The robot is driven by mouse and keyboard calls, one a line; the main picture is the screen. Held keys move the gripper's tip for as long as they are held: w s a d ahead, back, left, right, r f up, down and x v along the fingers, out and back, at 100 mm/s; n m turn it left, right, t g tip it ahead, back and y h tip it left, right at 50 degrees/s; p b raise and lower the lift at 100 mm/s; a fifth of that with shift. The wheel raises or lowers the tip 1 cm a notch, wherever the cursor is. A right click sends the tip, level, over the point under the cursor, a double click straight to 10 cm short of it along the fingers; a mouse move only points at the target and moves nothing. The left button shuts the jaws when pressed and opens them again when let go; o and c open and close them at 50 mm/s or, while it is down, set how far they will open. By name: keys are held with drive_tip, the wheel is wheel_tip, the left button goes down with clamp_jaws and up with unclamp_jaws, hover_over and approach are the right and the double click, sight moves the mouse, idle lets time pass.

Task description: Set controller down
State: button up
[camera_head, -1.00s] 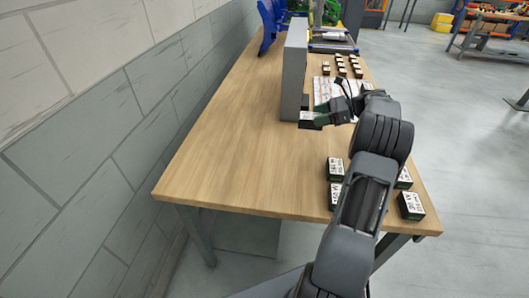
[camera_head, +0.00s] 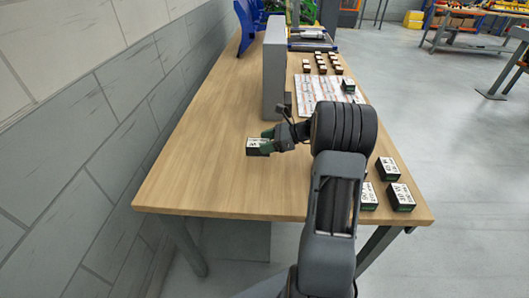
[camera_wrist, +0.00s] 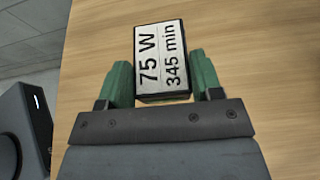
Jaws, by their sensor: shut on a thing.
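My gripper (camera_head: 268,142) is shut on a controller (camera_head: 257,147), a small dark block with a white label on top. In the wrist view the controller (camera_wrist: 161,60) reads "75 W" and "345 min" and sits between the green fingers of my gripper (camera_wrist: 163,82). It is over bare wood on the left half of the table (camera_head: 200,165). Whether its underside touches the wood I cannot tell.
A tall grey panel (camera_head: 274,75) stands behind the gripper. A printed sheet (camera_head: 315,95) with one block (camera_head: 348,85) on it lies to its right. Several similar blocks (camera_head: 400,197) stand at the front right, partly behind my arm. The left and front left of the table are clear.

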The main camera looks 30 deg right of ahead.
drive_tip(key=shift+a+f, duration=0.3)
drive_tip(key=shift+f, duration=0.05)
drive_tip(key=shift+a+f, duration=0.15)
drive_tip(key=shift+f, duration=1.5)
drive_tip(key=shift+f+b, duration=0.2)
drive_tip(key=shift+b, duration=0.15)
drive_tip(key=o, duration=1.1)
drive_tip(key=shift+r, duration=0.1)
